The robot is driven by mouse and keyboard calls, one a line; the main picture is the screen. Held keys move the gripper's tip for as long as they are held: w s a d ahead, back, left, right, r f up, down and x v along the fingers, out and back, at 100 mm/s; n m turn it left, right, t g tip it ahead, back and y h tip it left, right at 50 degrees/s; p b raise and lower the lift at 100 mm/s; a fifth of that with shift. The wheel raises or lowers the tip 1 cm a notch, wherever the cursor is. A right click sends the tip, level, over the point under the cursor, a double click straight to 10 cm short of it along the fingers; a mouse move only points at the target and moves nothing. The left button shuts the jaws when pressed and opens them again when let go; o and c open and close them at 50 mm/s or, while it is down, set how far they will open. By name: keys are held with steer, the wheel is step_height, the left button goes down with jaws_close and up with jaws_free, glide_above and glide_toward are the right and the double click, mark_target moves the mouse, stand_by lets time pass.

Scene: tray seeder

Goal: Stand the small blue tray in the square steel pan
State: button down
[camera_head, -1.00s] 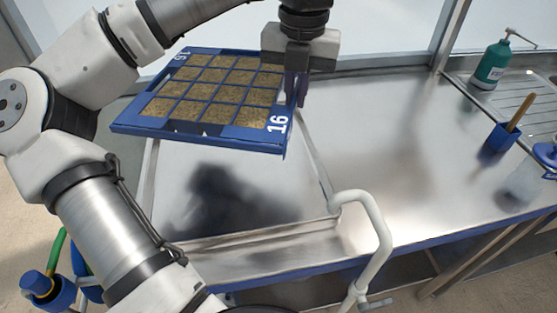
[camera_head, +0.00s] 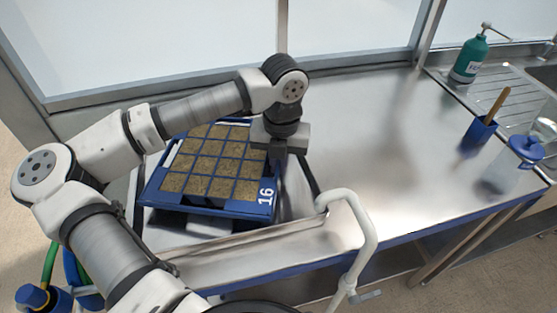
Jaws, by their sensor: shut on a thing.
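The small blue tray (camera_head: 228,207) is marked 16 and holds several square cells of brown soil-like fill. It is roughly level and lies within the outline of the square steel pan (camera_head: 295,202), nearer the pan's back and left. My gripper (camera_head: 277,160) is shut on the tray's right edge; the fingertips are partly hidden. The pan's front wall shows in front of the tray. The tray's underside is hidden, so I cannot tell whether it touches the pan floor.
A white bent pipe (camera_head: 362,225) rises at the pan's front right corner. On the right are a green pump bottle (camera_head: 469,60), a blue cup with a wooden handle (camera_head: 480,131) and a clear blue-lidded container (camera_head: 515,165). The steel bench (camera_head: 375,130) between is clear.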

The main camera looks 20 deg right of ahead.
steer(key=shift+f, duration=0.1)
steer(key=c, duration=1.6)
jaws_free()
steer(key=shift+o, duration=0.2)
step_height(320, 180, up, 12)
steer(key=b, duration=0.1)
steer(key=shift+d+b, duration=0.25)
steer(key=shift+b, duration=0.05)
steer(key=shift+s, duration=0.1)
